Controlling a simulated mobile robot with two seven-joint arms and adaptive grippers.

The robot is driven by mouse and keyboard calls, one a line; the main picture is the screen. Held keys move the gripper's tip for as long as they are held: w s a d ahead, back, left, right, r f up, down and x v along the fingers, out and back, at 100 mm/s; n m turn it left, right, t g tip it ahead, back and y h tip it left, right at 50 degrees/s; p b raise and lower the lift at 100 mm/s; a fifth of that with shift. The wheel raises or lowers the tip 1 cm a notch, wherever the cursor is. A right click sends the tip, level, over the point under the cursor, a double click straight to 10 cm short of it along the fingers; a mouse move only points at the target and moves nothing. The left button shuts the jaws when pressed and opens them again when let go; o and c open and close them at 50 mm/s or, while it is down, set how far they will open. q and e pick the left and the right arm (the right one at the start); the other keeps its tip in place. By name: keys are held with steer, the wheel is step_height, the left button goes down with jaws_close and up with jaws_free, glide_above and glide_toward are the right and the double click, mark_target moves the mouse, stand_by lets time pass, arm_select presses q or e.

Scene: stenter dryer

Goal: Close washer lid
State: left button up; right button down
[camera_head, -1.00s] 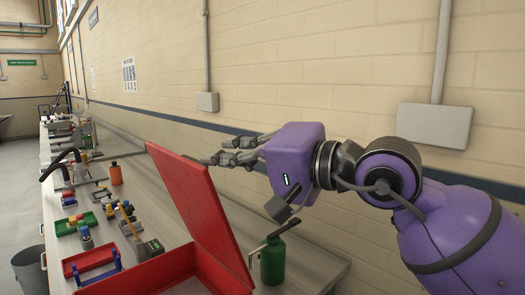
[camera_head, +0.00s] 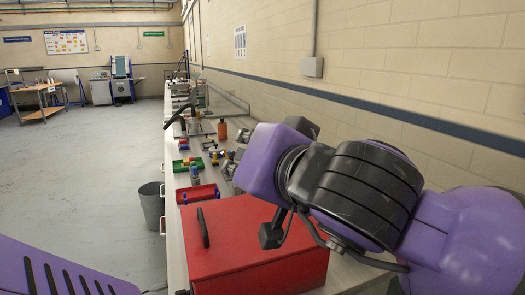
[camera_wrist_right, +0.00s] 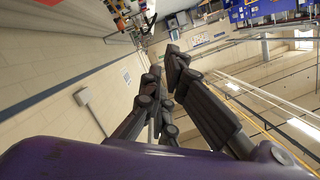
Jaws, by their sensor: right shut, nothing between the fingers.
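The washer is a red box (camera_head: 265,272) on the bench, at the lower middle of the head view. Its red lid (camera_head: 235,232) lies down over it, and I see no opening along the edges in view. A black handle (camera_head: 203,228) shows at its left. My right gripper (camera_head: 228,165) is beyond the box, past its far edge and apart from the lid; its purple hand hides most of its fingers. In the right wrist view its dark fingers (camera_wrist_right: 165,75) are close together with nothing between them. My left gripper is out of view.
Beyond the box, a red tray (camera_head: 198,193), a green tray (camera_head: 187,164) and an orange bottle (camera_head: 222,130) stand on the bench (camera_head: 178,240). A grey bin (camera_head: 152,208) stands on the floor. The wall (camera_head: 420,60) bounds the right; open floor lies left.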

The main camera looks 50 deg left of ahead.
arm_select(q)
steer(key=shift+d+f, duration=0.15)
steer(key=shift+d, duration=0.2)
arm_select(e)
steer(key=shift+s+a+f, duration=0.15)
steer(key=shift+s+f, duration=0.05)
steer(key=shift+f, duration=0.05)
steer(key=shift+r, duration=0.1)
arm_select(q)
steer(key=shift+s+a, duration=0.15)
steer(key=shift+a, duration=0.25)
arm_select(e)
steer(key=s+d+r, duration=0.3)
steer(key=d+r, duration=0.3)
steer(key=d, duration=0.3)
